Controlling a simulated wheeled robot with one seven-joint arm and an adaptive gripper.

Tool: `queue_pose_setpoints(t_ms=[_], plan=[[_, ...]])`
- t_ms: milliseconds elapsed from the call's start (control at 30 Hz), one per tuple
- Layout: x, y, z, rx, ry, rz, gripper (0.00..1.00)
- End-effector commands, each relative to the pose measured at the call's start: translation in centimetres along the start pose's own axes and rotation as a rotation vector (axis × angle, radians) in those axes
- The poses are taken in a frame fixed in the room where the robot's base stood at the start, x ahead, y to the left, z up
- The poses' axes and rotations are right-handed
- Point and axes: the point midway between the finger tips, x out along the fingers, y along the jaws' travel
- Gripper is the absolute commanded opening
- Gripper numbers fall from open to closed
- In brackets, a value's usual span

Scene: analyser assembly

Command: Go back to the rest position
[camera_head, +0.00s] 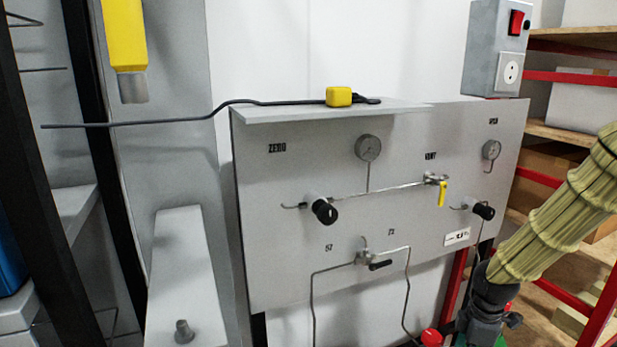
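My arm, in a yellow-green ribbed sleeve, comes in from the right edge and slopes down to the left. My gripper (480,334) is at the lower right, in front of the grey analyser panel's lower right corner. Its dark wrist shows, but its fingers are cut off or hidden at the bottom edge, so I cannot tell whether it is open or holds anything. The grey analyser panel (290,240) stands upright in the middle. It carries a left gauge (368,147), a right gauge (491,150), black knobs (325,211), a yellow-handled valve (442,193) and a lower black-handled valve (378,265).
A yellow block (339,97) with a black cable lies on the panel's top ledge. A yellow object (125,35) hangs at upper left. A switch box (495,50) stands at upper right. Shelving with red beams (570,78) is close behind my arm. A red cap (431,337) shows near my gripper.

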Motion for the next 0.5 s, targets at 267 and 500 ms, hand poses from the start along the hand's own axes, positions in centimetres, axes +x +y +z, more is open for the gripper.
queue_pose_setpoints(t_ms=[267,500], plan=[[4.5,-1.8,-2.5,0.075,0.027,-0.022,0.72],[9.8,-4.6,-3.8,0.203,0.056,-0.046,0.72]])
